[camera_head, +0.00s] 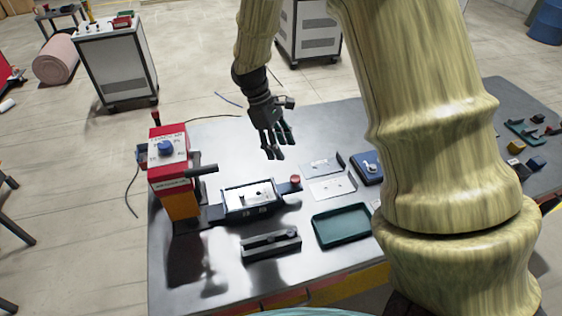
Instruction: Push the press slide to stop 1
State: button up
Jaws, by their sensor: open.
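A red and orange press (172,172) with a black lever stands at the left of the grey table. A dark slide (228,212) with a pale inner plate sits at its right side, with a red knob (295,180) at the slide's right end. I cannot make out stop markings. My gripper (276,153) is open, empty and pointing down, above the table behind the slide and knob, apart from both. My arm hides part of the right side of the table.
A dark block with a groove (270,246) lies in front of the slide. A green tray (342,207) and flat metal plates (332,187) lie to the right. A blue box (368,168) is near my arm. The table behind the slide is clear. Small parts lie far right.

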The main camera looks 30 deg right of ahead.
jog(key=p, duration=0.2)
send_over(295, 178)
jog(key=a, duration=0.1)
jog(key=f, duration=0.3)
jog(key=shift+w+a, duration=0.1)
jog(key=shift+w, duration=0.2)
jog(key=f, duration=0.1)
jog(key=w+f, duration=0.1)
jog(key=f, duration=0.2)
jog(key=shift+w+d+f, duration=0.2)
jog(key=shift+d+f, duration=0.05)
jog(key=shift+f, duration=0.1)
jog(key=shift+s+d+f+p, duration=0.1)
jog(key=shift+s+f+p, duration=0.05)
jog(key=shift+f+p, duration=0.15)
jog(key=shift+s+d+f, duration=0.15)
jog(key=shift+s+f, duration=0.05)
jog(key=shift+s, duration=0.6)
jog(key=shift+w+f, duration=0.35)
jog(key=shift+w, duration=0.05)
jog(key=shift+s+r, duration=0.15)
jog(key=shift+s, duration=0.1)
jog(key=c, duration=0.6)
grip_shut()
